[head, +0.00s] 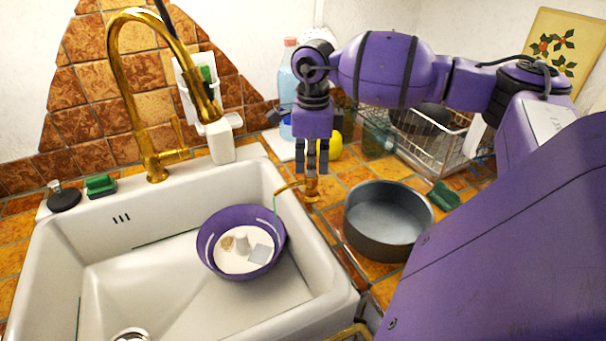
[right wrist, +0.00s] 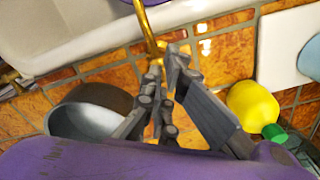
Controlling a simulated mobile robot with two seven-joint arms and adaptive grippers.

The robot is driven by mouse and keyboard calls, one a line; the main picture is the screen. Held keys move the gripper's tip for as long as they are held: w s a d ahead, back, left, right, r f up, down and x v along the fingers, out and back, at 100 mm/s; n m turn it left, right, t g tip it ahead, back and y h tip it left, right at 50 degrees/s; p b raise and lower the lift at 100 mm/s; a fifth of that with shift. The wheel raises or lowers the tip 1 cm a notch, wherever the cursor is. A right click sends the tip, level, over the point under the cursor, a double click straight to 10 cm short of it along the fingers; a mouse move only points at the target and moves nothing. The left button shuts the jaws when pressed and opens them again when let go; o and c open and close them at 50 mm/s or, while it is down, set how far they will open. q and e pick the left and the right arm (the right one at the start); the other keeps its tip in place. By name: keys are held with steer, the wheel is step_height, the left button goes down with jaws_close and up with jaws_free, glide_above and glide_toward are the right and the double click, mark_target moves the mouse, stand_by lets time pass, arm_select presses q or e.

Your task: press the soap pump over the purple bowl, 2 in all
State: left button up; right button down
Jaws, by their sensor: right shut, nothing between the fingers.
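The soap pump (head: 311,189) is gold and stands on the tiled counter by the sink's right edge, with its spout reaching left. A thin green stream (head: 275,215) hangs from the spout tip towards the purple bowl (head: 207,258). The bowl is tilted in the sink and holds a few small pale items. My right gripper (head: 312,172) is shut and empty, pointing down at the pump's top; I cannot tell whether it touches. In the right wrist view the gold pump (right wrist: 150,32) shows just beyond the fingertips (right wrist: 167,62). My left gripper is out of view.
A white sink (head: 100,280) has a gold tap (head: 153,150) behind it. A grey round pan (head: 385,245) stands close right of the pump. A yellow bottle (right wrist: 252,104), a blue bottle (head: 286,85) and a wire dish rack (head: 440,150) stand behind.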

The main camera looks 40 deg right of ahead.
steer(key=shift+f, duration=0.25)
steer(key=shift+r, duration=0.95)
steer(key=shift+r+p, duration=0.5)
steer(key=shift+r, duration=0.4)
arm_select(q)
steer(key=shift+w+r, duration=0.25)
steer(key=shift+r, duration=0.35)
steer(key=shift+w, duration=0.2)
arm_select(e)
steer(key=shift+r, duration=0.1)
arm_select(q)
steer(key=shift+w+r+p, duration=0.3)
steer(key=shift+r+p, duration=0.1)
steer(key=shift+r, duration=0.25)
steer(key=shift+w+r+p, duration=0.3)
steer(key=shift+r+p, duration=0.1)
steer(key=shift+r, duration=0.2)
arm_select(e)
step_height(320, 180, up, 6)
steer(key=shift+f, duration=0.1)
